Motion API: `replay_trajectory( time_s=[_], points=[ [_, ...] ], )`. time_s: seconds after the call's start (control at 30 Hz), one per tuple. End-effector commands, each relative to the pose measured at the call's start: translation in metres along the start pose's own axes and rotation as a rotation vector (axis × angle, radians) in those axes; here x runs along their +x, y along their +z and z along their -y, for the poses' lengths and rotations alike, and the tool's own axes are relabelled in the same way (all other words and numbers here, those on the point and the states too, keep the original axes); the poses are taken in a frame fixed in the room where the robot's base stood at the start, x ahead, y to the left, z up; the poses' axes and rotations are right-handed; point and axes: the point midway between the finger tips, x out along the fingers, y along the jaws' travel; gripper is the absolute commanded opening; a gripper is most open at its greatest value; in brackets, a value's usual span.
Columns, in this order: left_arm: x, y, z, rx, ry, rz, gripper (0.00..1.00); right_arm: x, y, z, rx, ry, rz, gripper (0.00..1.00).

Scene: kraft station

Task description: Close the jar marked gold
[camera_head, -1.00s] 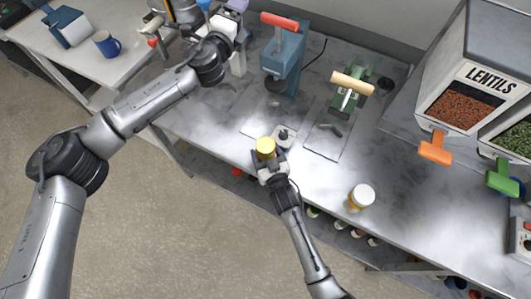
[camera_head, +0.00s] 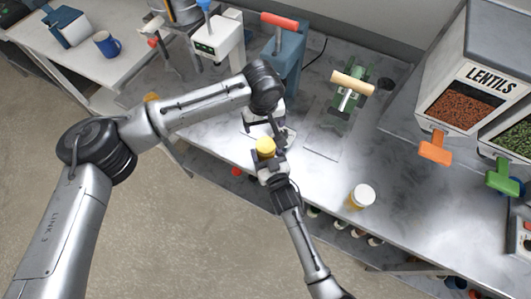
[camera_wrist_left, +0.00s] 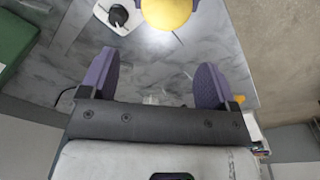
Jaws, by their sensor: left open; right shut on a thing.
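A round yellow-topped thing (camera_head: 265,147), which may be the gold jar, is held upright at the bench's front edge by my right gripper (camera_head: 268,160). The gripper is shut on it and hides its lower part. I cannot tell whether the yellow is a lid, and I see no marking. The yellow top also shows at the upper edge of the left wrist view (camera_wrist_left: 167,10). My left gripper (camera_wrist_left: 157,68) is open and empty, with the yellow top beyond its fingertips. In the head view, its arm partly hides it. A white-lidded amber jar (camera_head: 362,196) stands to the right.
A small white plate with a black knob (camera_wrist_left: 116,16) lies beside the yellow top. A blue press with a red handle (camera_head: 285,50) and a green press (camera_head: 350,92) stand behind. The lentil dispenser (camera_head: 470,95) is at right. The bench around the amber jar is clear.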

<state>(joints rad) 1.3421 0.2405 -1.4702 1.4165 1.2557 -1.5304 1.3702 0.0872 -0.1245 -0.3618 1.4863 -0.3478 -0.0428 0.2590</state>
Motion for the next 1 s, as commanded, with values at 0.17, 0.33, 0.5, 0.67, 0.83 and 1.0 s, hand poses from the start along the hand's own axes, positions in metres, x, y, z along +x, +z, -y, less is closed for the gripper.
replay_trajectory(
  time_s=[0.17,0.33,0.5,0.67,0.83,1.0],
  points=[
    [-0.003,0.016,-0.001,-0.075,-0.028,0.078,0.82,0.000,0.001,0.000,-0.001,0.000,0.001,0.01],
    [-0.004,0.020,-0.001,-0.093,-0.036,0.097,0.82,0.000,0.001,0.000,-0.001,0.000,0.001,0.01],
    [-0.004,0.020,-0.001,-0.093,-0.035,0.096,0.82,0.000,0.001,0.000,-0.001,0.000,0.001,0.01],
    [-0.002,0.020,-0.001,-0.092,-0.035,0.096,0.82,0.000,0.001,0.000,-0.001,0.000,0.002,0.01],
    [0.015,0.022,0.000,-0.092,-0.036,0.097,0.82,0.000,0.001,0.000,-0.001,0.000,0.002,0.01],
    [0.038,0.024,0.001,-0.093,-0.036,0.097,0.82,0.000,0.001,0.000,-0.001,0.000,0.002,0.01]
  ],
)
